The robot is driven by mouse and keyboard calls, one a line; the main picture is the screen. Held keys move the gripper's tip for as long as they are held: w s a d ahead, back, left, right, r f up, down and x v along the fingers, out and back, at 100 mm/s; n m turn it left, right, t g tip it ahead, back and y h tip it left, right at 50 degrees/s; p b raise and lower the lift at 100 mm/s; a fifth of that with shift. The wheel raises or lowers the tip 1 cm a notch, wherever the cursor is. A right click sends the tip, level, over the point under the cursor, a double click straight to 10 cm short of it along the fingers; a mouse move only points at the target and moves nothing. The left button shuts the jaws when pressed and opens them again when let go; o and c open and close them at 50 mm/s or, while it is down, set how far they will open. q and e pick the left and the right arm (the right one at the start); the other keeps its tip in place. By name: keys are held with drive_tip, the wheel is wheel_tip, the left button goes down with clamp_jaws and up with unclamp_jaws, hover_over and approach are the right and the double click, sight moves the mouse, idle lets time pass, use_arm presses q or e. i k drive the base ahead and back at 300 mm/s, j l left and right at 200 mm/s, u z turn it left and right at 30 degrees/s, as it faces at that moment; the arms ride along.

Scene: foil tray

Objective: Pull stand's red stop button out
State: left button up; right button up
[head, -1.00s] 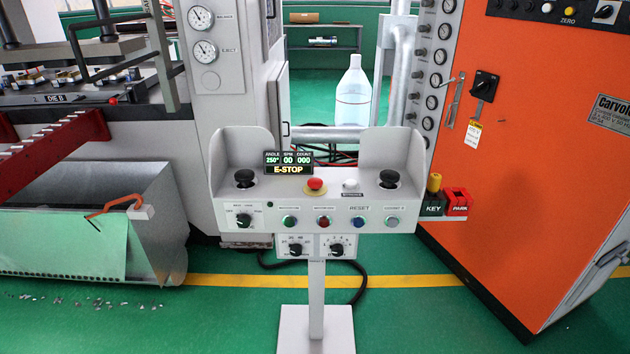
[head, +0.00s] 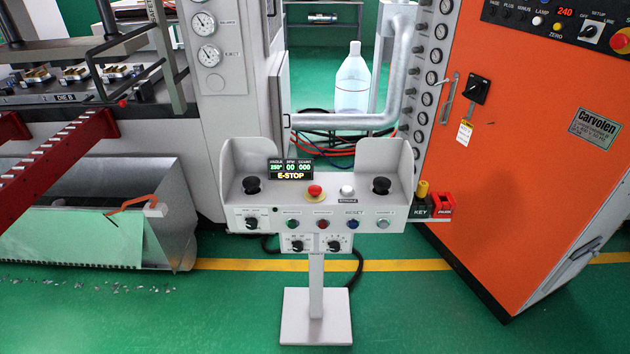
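The grey control stand (head: 316,284) stands upright on the green floor near the middle of the head view. I cannot tell from here how far the button is pressed in. Neither of my grippers shows in the head view.
An orange cabinet (head: 540,200) stands at right, with KEY and PARK holders (head: 431,205) beside the stand. A press with a metal bin (head: 165,205) is at left. A clear bottle (head: 352,85) stands behind. The floor before the stand is clear.

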sight(314, 190)
drive_tip(key=i, duration=1.1)
